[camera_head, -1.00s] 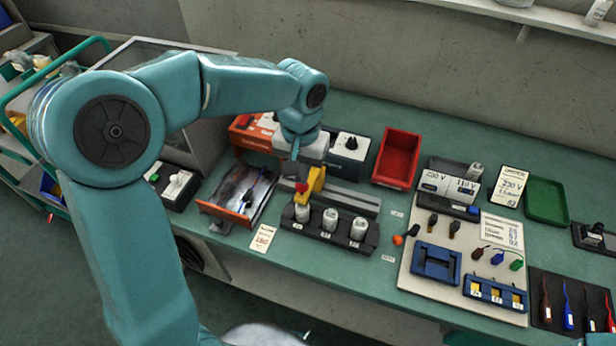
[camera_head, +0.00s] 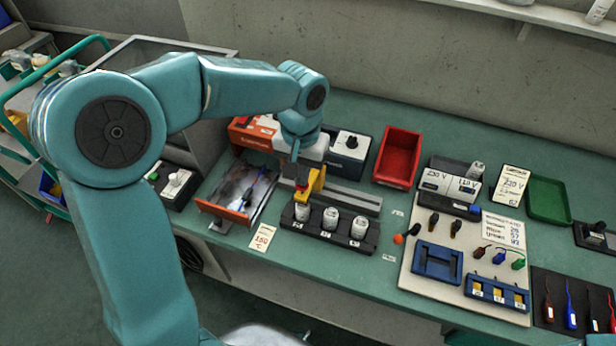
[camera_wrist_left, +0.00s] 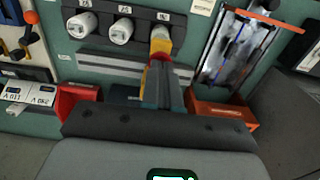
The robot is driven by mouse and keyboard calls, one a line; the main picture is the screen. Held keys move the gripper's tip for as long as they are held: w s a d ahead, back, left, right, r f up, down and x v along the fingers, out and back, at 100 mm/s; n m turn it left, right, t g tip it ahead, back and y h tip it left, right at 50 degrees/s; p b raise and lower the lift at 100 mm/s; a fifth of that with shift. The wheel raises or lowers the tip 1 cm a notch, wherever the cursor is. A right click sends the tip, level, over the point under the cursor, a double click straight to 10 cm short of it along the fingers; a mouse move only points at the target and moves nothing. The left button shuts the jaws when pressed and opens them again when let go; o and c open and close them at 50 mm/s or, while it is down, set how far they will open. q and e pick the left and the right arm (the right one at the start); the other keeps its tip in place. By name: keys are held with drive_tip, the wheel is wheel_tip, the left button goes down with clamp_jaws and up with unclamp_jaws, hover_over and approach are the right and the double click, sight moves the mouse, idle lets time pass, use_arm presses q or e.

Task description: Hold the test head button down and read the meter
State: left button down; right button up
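The yellow test head (camera_head: 317,180) stands at the leftmost of three white bottles in a black rack (camera_head: 318,234). Its red button (camera_head: 302,186) is on the side towards my left gripper (camera_head: 298,172). In the left wrist view the yellow head (camera_wrist_left: 160,43) and a sliver of red (camera_wrist_left: 160,57) show just beyond the fingertips. My left gripper (camera_wrist_left: 161,70) has its fingers together with nothing seen between them. The tips are at the red button; whether it is pressed in I cannot tell. I cannot make out a meter or reading. My right gripper is not in view.
An open drawer-like tray (camera_head: 225,212) is left of the rack. A grey rail (camera_head: 350,200) runs behind it. A red bin (camera_head: 398,157), a voltage box (camera_head: 448,184) and a parts board (camera_head: 415,262) are to the right. A written card (camera_head: 262,238) lies at the front.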

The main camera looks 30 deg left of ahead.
use_arm(q)
drive_tip(key=shift+f+b, duration=0.6)
drive_tip(key=shift+f, duration=0.25)
drive_tip(key=shift+r, duration=0.1)
idle(0.8)
drive_tip(key=shift+r+p, duration=2.95)
drive_tip(key=shift+r, duration=0.55)
